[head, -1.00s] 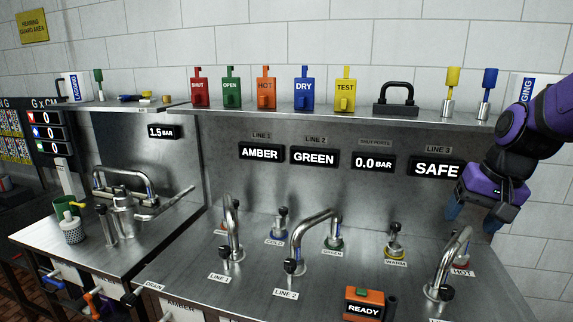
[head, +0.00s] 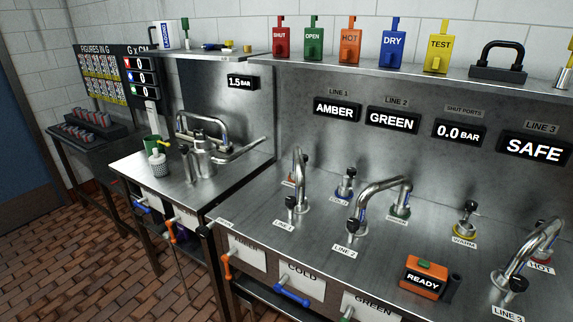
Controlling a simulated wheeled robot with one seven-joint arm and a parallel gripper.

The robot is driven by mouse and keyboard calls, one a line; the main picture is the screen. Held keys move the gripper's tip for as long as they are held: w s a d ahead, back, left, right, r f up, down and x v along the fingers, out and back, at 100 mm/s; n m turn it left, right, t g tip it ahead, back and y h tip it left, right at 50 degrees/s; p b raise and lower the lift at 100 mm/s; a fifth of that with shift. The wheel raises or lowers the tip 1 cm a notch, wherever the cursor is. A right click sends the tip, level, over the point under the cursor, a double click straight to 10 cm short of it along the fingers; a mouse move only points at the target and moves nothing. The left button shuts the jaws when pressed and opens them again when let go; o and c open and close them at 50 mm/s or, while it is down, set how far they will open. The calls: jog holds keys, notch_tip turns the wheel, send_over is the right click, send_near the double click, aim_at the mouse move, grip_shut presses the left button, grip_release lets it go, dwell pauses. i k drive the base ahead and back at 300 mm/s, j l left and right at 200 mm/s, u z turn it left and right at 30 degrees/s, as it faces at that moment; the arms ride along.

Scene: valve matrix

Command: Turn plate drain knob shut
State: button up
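A small label that seems to read DRAIN (head: 224,222) sits at the left front corner of the right-hand steel counter. A dark knob (head: 205,229) is beside it, at the gap between the two counters. The knob is small in the head view, and I cannot tell how far it is turned. The pressed plate unit is not clearly marked; a steel pot with a curved pipe (head: 201,160) stands on the left counter. My gripper is out of view.
The right counter (head: 330,255) carries bent pipes, small valves and an orange READY box (head: 426,278). Coloured handles, orange (head: 227,264) and blue (head: 291,295), stick out along its front. Brick floor (head: 100,270) is open at the front left.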

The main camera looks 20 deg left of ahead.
aim_at(202, 232)
jog(key=j+u, duration=0.1)
jog(key=u, duration=1.35)
jog(key=i+j+z, duration=0.1)
jog(key=i, duration=0.25)
jog(key=i+j+z, duration=0.1)
jog(key=i+j, duration=0.2)
